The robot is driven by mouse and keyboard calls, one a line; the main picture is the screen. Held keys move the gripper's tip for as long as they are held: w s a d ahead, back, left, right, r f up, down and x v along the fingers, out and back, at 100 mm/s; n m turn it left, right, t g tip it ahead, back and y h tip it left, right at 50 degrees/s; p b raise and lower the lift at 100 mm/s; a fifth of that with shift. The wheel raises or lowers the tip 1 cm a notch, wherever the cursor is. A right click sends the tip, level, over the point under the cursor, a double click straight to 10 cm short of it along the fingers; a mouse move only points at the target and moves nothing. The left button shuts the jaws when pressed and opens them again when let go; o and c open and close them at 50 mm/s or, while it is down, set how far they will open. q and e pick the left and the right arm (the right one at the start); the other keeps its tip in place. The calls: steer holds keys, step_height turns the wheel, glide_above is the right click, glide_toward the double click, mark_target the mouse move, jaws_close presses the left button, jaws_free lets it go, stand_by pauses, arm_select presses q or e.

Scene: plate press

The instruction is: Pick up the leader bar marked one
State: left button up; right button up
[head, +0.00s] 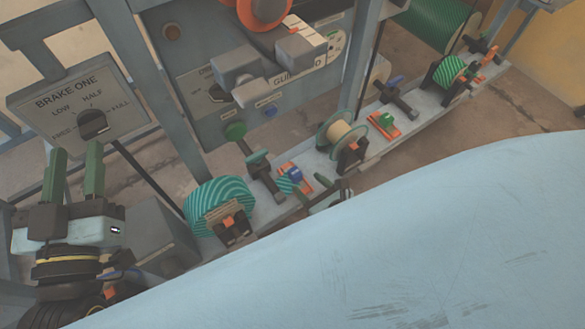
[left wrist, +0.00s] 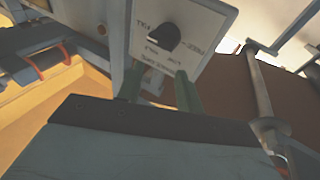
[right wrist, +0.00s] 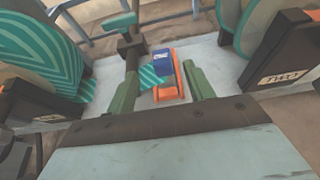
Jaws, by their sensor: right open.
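The leader bar (right wrist: 169,90) appears to be the orange piece with a blue block on top, its white lettering too small to read surely. A teal striped strip (right wrist: 150,78) lies against its left side. In the head view the bar (head: 307,184) sits on the pale ledge beside the teal striped roll (head: 216,205). My right gripper (right wrist: 160,72) is open, its green fingers on either side of the bar in view, with no contact visible. My left gripper (head: 77,150) is open and empty in front of the brake one panel (head: 70,95).
A reel stand marked TWO (right wrist: 282,77) is at right in the right wrist view. Another orange piece with a green block (head: 384,128) lies further along the ledge. A large pale blue surface fills the lower right head view.

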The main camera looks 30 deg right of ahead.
mark_target(297, 174)
steer(key=b+x, duration=0.1)
steer(key=x, duration=0.3)
steer(key=shift+w+f, duration=0.25)
steer(key=shift+w, duration=0.05)
steer(key=b+x, duration=0.1)
steer(key=x, duration=0.1)
steer(key=b+x, duration=0.1)
steer(key=x, duration=0.1)
steer(key=shift+f, duration=0.35)
steer(key=shift+w+f, duration=0.15)
steer(key=shift+w, duration=0.35)
arm_select(q)
steer(key=s+r+t+h, duration=0.1)
steer(key=s+r+t, duration=0.2)
steer(key=r+t, duration=0.3)
steer(key=shift+s+a+r+t+h, duration=0.15)
steer(key=shift+s+t+h, duration=0.15)
steer(key=shift+s+h, duration=0.1)
arm_select(e)
steer(key=shift+c, duration=0.4)
steer(key=c, duration=1.1)
steer(key=shift+o, duration=0.2)
arm_select(q)
steer(key=shift+w, duration=0.15)
arm_select(e)
steer(key=shift+r, duration=0.2)
